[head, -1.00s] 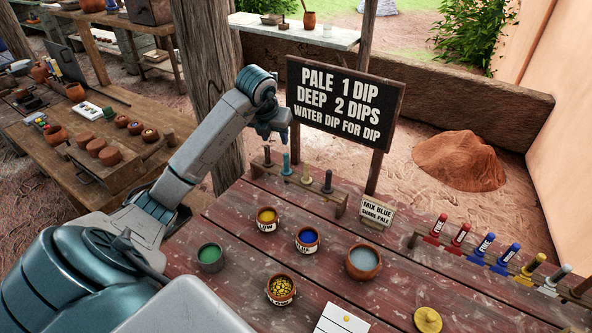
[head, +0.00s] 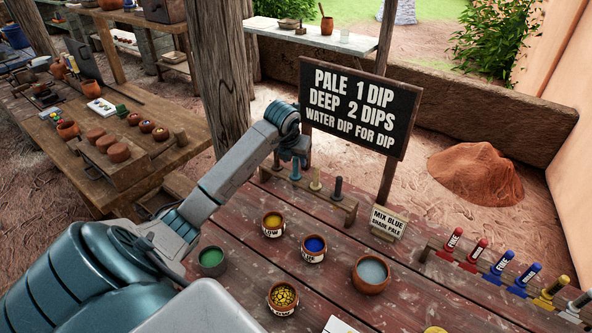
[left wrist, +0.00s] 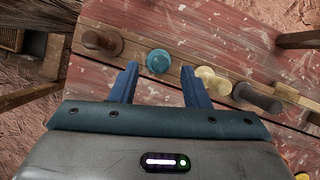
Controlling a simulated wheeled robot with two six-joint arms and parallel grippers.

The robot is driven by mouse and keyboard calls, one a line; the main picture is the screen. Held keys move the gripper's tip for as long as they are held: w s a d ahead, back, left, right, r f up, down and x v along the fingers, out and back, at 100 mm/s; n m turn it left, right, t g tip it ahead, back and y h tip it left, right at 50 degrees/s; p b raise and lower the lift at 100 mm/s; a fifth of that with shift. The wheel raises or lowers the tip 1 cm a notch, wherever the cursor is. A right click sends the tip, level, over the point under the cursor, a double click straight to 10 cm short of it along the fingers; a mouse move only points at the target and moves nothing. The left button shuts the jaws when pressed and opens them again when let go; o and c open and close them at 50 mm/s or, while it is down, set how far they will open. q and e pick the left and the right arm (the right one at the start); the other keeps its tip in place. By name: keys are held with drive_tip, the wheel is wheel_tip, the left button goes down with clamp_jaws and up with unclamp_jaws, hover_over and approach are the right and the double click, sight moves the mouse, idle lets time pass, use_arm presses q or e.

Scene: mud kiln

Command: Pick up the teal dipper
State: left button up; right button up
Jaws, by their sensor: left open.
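The teal dipper (head: 296,172) stands upright in the wooden rack (head: 345,205) at the back of the table, partly hidden by my left gripper in the head view. My left gripper (head: 292,158) is open and empty, pointing down above it. In the left wrist view, the dipper's round teal top (left wrist: 158,62) shows between the tips of the two blue fingers, and the fingers look apart from it. My right gripper is not in view.
A brown dipper (left wrist: 102,41), a cream one (left wrist: 213,81) and a dark one (left wrist: 257,97) stand in the same rack. Paint pots, including a blue one (head: 314,247), sit in front. A large sign (head: 360,105) stands behind the rack.

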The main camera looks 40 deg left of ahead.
use_arm(q)
drive_tip(key=p+x, duration=0.1)
drive_tip(key=x, duration=0.2)
drive_tip(key=shift+w+a+f, duration=0.1)
drive_tip(key=shift+w, duration=0.1)
drive_tip(key=shift+f, duration=0.25)
clamp_jaws()
wheel_tip(320, 180, up, 9)
drive_tip(key=b, duration=0.3)
drive_tip(key=shift+w, duration=0.1)
drive_tip(key=shift+r, duration=0.55)
